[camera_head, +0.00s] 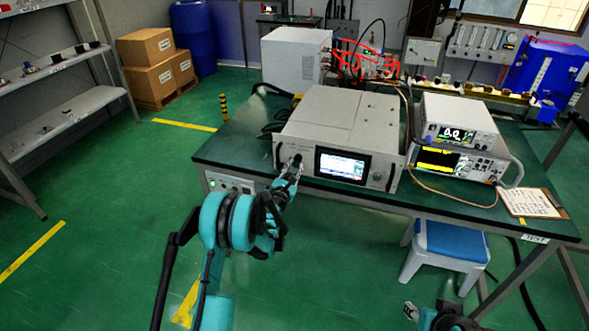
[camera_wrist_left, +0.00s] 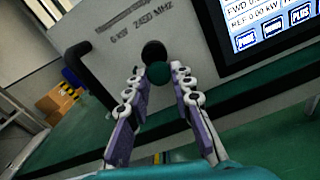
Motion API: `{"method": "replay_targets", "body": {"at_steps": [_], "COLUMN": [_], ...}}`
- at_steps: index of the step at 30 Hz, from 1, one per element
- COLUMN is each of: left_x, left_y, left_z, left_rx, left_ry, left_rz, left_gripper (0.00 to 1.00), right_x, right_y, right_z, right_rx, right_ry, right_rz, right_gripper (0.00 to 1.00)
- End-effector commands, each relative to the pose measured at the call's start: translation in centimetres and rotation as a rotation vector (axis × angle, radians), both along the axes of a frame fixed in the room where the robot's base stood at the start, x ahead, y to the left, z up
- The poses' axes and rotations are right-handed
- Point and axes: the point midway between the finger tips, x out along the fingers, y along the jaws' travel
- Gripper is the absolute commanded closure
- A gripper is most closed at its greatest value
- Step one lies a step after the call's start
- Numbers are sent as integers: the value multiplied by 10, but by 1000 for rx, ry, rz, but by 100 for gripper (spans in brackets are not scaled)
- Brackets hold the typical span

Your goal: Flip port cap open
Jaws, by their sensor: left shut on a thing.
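The microwave generator (camera_head: 340,121) is a light grey box with a lit screen, standing on the green-topped table. In the left wrist view, a round black piece (camera_wrist_left: 153,51) sits on its front panel below the "6 kW 2450 MHz" print. A dark green round piece (camera_wrist_left: 158,72) overlaps its lower edge; I cannot tell which is the cap or how far it is open. My left gripper (camera_head: 292,168) is at the panel's left part, its fingertips (camera_wrist_left: 155,74) closed in on either side of the green piece. My right gripper (camera_head: 411,311) shows only partly at the bottom edge.
A black handle (camera_wrist_left: 90,75) stands out left of the port. The screen (camera_head: 342,165) is to its right. Stacked instruments (camera_head: 455,140) and a clipboard (camera_head: 531,203) are further right on the table. A blue-topped stool (camera_head: 450,240) stands in front.

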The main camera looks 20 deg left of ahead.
Motion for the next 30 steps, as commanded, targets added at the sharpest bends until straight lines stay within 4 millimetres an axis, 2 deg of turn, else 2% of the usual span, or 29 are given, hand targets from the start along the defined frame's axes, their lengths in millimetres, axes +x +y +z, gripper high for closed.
{"method": "replay_targets", "body": {"at_steps": [30], "left_x": [1], "left_y": [23], "left_z": [-15], "left_rx": [873], "left_ry": [-30], "left_rz": [0], "left_gripper": [100], "right_x": [0], "right_y": [0], "right_z": [0], "right_rx": [0], "right_ry": [0], "right_rz": [0], "right_gripper": [60]}}
